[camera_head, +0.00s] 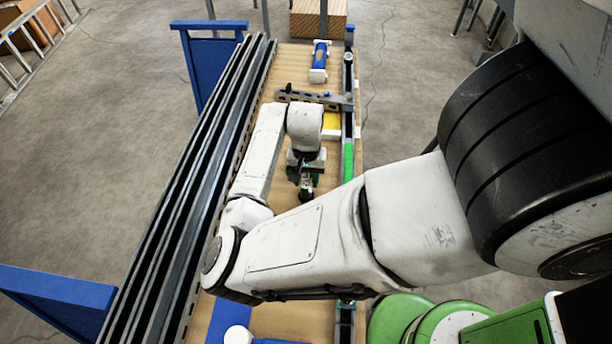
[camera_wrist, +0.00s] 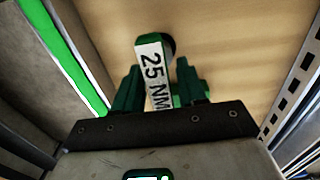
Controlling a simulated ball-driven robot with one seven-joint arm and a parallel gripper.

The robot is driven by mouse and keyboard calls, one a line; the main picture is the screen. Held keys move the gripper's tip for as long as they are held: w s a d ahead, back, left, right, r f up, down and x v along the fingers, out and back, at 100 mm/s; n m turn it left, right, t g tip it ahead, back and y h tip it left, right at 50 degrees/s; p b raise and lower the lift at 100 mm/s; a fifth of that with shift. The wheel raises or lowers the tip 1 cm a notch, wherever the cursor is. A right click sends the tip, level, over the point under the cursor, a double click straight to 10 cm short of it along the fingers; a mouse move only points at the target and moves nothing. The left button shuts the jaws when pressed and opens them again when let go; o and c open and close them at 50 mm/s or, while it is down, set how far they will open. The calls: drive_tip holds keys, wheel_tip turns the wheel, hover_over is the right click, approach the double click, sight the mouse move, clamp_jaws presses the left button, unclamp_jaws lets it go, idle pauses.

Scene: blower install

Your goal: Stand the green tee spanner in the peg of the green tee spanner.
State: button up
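My gripper (camera_head: 305,190) is over the wooden bench top, pointing down. In the wrist view my gripper (camera_wrist: 158,85) has its dark green fingers on both sides of a part with a white "25 NM" label, a dark round end and a bit of green. This part looks like the green tee spanner (camera_wrist: 152,68), and the fingers appear closed on it. Its lower end is hidden, and its tilt is hard to judge. In the head view the spanner is mostly hidden by my wrist. I cannot make out the peg in either view.
Long dark rails (camera_head: 205,170) run along the bench's left side. A green strip (camera_head: 348,160) lies on the right-hand rail. A grey slotted bracket (camera_head: 315,97), a yellow block (camera_head: 331,120) and a blue-and-white cylinder (camera_head: 320,55) are farther back. Bare wood (camera_wrist: 235,50) lies below my gripper.

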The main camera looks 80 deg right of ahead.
drive_tip(key=shift+o, duration=0.8)
drive_tip(key=shift+r, duration=0.15)
drive_tip(key=shift+r, duration=0.15)
wheel_tip(320, 180, up, 12)
drive_tip(key=b, duration=0.2)
drive_tip(key=shift+a+f, duration=0.25)
drive_tip(key=shift+a, duration=0.15)
drive_tip(key=shift+s, duration=0.15)
